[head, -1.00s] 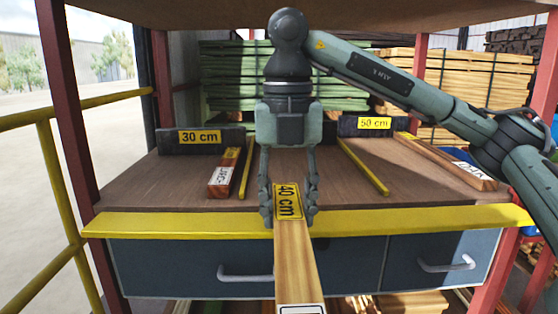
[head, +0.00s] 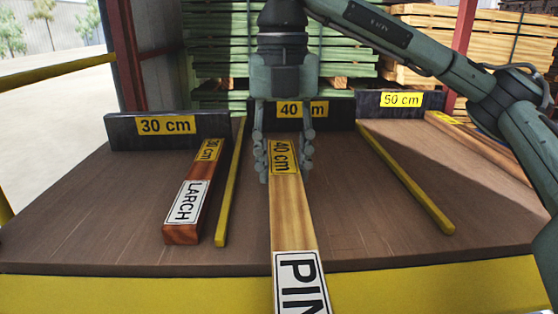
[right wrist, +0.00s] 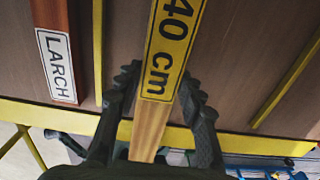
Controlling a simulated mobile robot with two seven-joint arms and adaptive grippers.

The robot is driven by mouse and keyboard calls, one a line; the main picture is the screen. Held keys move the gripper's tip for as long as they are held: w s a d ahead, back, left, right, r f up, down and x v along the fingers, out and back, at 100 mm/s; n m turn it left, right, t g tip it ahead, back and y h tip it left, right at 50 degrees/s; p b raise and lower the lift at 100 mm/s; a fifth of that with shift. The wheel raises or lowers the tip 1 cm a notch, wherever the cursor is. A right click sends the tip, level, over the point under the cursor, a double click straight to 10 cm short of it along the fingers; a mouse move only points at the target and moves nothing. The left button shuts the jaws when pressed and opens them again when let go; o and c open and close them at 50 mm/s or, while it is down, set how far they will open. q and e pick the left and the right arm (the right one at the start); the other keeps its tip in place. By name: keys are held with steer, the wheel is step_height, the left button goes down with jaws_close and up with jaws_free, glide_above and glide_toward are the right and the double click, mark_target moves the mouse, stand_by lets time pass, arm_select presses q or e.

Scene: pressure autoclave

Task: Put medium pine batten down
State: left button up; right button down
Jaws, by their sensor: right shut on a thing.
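The pine batten (head: 292,215) is pale wood with a yellow "40 cm" label and a white label reading "PIN", cut off at the lower frame edge. My right gripper (head: 284,165) is shut on it at the yellow label, with a finger on each side. In the right wrist view, the batten (right wrist: 150,128) runs between the fingers (right wrist: 155,105). The batten is over the middle lane of the brown bench (head: 350,230), in front of the "40 cm" sign (head: 315,109). I cannot tell whether it touches the bench. My left gripper is not in view.
A red-brown larch batten (head: 190,205) lies in the left lane before the "30 cm" sign (head: 165,126). Yellow divider strips (head: 231,185) and (head: 405,180) flank the middle lane. Another batten (head: 480,145) lies at right by the "50 cm" sign (head: 400,100). The bench has a yellow front edge (head: 130,292).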

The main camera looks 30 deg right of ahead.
steer(key=w+d+p, duration=0.1)
steer(key=w+d, duration=0.1)
steer(key=w, duration=0.3)
steer(key=w+d, duration=0.3)
steer(key=w, duration=0.2)
steer(key=w+d+p, duration=0.1)
steer(key=w+d, duration=0.1)
steer(key=w, duration=0.3)
steer(key=shift+w+d+r+p, duration=0.1)
steer(key=shift+w+d+p, duration=0.2)
steer(key=shift+w+p, duration=0.1)
step_height(320, 180, down, 4)
steer(key=shift+w+d+r, duration=0.1)
steer(key=shift+r, duration=0.1)
steer(key=c, duration=1.4)
jaws_free()
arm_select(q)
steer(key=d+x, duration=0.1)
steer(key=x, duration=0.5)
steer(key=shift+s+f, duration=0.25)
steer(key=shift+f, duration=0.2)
arm_select(e)
steer(key=o, duration=0.4)
steer(key=shift+o, duration=0.2)
